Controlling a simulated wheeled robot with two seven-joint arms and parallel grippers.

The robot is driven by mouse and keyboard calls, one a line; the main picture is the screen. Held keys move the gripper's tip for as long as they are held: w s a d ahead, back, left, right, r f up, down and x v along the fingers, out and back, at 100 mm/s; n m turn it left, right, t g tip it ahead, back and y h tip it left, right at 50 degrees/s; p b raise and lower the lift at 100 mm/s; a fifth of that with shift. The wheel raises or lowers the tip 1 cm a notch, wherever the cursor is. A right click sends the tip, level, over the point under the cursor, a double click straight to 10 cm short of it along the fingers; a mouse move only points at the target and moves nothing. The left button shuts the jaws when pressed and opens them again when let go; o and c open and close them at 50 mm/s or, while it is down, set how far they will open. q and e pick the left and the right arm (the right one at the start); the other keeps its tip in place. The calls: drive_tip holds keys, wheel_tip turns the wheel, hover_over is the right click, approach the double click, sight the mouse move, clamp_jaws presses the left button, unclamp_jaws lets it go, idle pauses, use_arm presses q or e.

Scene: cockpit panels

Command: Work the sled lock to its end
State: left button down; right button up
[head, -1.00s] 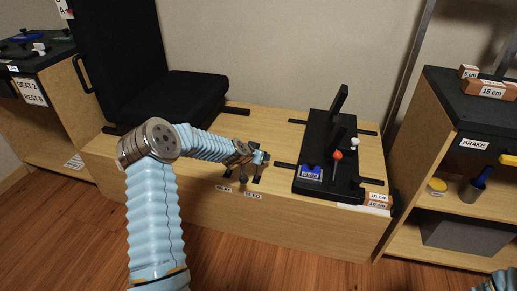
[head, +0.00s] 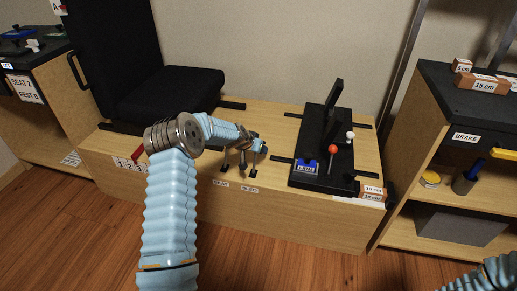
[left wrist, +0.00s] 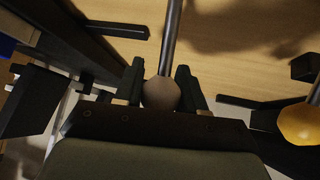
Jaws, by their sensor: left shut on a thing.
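My left gripper (head: 258,147) is over the front edge of the wooden platform (head: 275,122), above the SLED label (head: 250,189). In the left wrist view its two dark fingers are shut on a grey-brown ball knob (left wrist: 160,93) on a metal rod (left wrist: 172,38). This appears to be the sled lock lever; its foot stands by the SLED label. A second knob, yellow (left wrist: 300,123), is apart from the fingers at the right of the wrist view. My right gripper is out of view; only part of that arm shows at bottom right.
A black seat (head: 170,95) stands left of the gripper. A black panel (head: 310,135) with a red-knobbed lever (head: 331,150) and blue display (head: 306,167) is to the right. A numbered strip (head: 130,163) is on the platform front. Open floor lies in front.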

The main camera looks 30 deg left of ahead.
use_arm(q)
drive_tip(key=c, duration=0.8)
unclamp_jaws()
drive_tip(key=shift+f, duration=0.3)
drive_tip(key=shift+o, duration=0.2)
drive_tip(key=shift+r, duration=0.1)
drive_tip(key=shift+s, duration=0.1)
drive_tip(key=v, duration=1.3)
drive_tip(key=shift+s+r+b, duration=0.2)
drive_tip(key=shift+r+b, duration=0.1)
drive_tip(key=shift+b, duration=0.15)
drive_tip(key=shift+a, duration=0.1)
